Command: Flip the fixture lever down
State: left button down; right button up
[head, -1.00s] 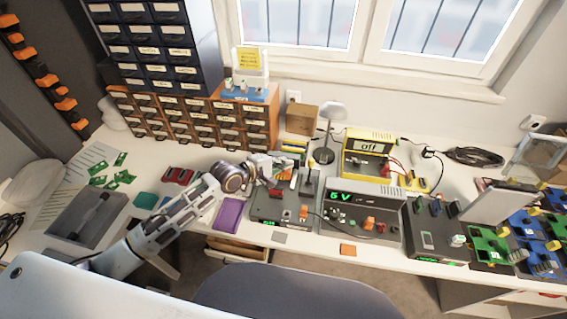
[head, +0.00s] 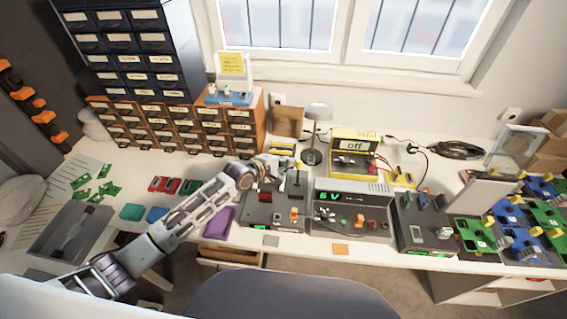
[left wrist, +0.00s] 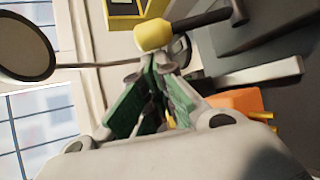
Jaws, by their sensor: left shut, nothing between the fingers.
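The dark grey fixture box (head: 262,219) stands on the desk left of the "6 V" power supply. A dark upright part (head: 297,176) rises at its back. In the left wrist view a dark lever-like rod (left wrist: 205,19) with a yellow knob (left wrist: 154,35) lies just beyond my fingertips; whether knob and fingers touch is unclear. My left gripper (head: 276,163) is over the back of the fixture, shut and empty. Its green-padded fingers come together in the left wrist view (left wrist: 152,75). The gripper partly hides the fixture's back in the head view. My right gripper is out of view.
The power supply (head: 347,217) adjoins the fixture's right side. A yellow "off" unit (head: 354,143), a lamp (head: 313,155) and a cardboard box (head: 288,121) stand behind. Drawer cabinets (head: 180,128) are at back left. A purple tray (head: 219,222) lies left of the fixture.

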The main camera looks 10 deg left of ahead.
pick_arm(q)
jog(key=shift+w+d, duration=0.1)
jog(key=shift+s+r+m+t, duration=0.25)
jog(key=shift+s+m+t, duration=0.15)
jog(key=shift+s+t, duration=0.25)
dwell(1.0)
jog(key=s+m+t+h+b, duration=0.1)
jog(key=s+b, duration=0.1)
jog(key=s+m+t+h+b, duration=0.1)
jog(key=s+t+b, duration=0.1)
jog(key=s+m+t+b, duration=0.1)
jog(key=s+b, duration=0.1)
jog(key=shift+r+t+h+b, duration=0.25)
jog(key=shift+r+h+b, duration=0.15)
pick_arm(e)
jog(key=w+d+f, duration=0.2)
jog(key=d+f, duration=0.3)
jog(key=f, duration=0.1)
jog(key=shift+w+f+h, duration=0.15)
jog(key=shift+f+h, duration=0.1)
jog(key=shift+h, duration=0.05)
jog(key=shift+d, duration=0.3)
